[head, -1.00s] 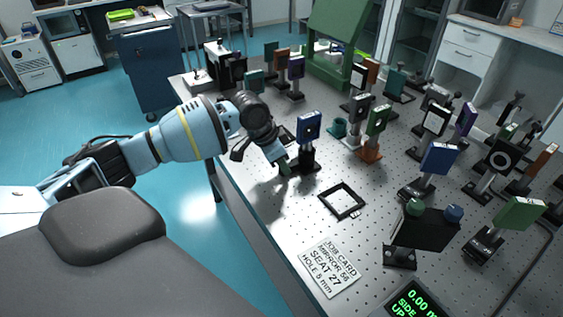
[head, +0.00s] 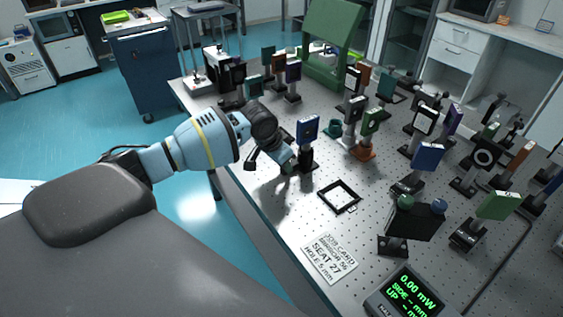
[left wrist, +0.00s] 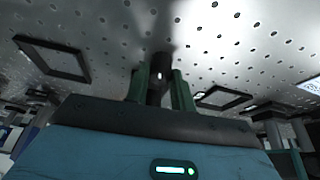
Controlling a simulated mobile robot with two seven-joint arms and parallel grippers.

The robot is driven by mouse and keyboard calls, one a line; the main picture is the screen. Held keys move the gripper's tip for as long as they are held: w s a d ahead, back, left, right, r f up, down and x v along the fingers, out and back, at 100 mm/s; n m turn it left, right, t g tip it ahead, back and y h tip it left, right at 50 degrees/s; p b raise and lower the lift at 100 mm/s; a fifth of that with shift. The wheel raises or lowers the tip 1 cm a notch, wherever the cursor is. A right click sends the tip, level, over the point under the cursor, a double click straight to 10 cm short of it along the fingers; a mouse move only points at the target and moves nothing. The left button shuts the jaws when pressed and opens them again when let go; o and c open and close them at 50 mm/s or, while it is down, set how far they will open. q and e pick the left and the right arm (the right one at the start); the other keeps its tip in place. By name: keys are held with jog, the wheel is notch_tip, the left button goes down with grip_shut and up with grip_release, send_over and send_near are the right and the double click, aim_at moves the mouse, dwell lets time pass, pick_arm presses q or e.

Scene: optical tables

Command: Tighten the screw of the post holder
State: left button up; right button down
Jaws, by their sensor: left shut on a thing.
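A dark post holder (head: 305,157) stands on the perforated table and carries a blue-framed optic (head: 307,129) on its post. My left gripper (head: 292,165) is low at the near left side of this holder. In the left wrist view its two green fingers (left wrist: 161,88) stand close on either side of a dark upright part with a small bright spot. The fingers are shut at the holder's screw, which they mostly hide. My right gripper is in neither view.
A flat black square frame (head: 339,196) and a job card (head: 330,258) lie nearby. A teal cup-like piece (head: 332,128) and several mounted optics stand behind and to the right. A power meter (head: 405,294) sits at the front. The table's left edge runs below my arm.

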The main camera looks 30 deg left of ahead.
pick_arm(q)
jog(key=o, duration=1)
jog(key=d+v, duration=0.1)
jog(key=v, duration=0.6)
jog(key=shift+s+a+r+p, duration=0.2)
jog(key=shift+a+r+p, duration=0.15)
jog(key=shift+a+p, duration=0.15)
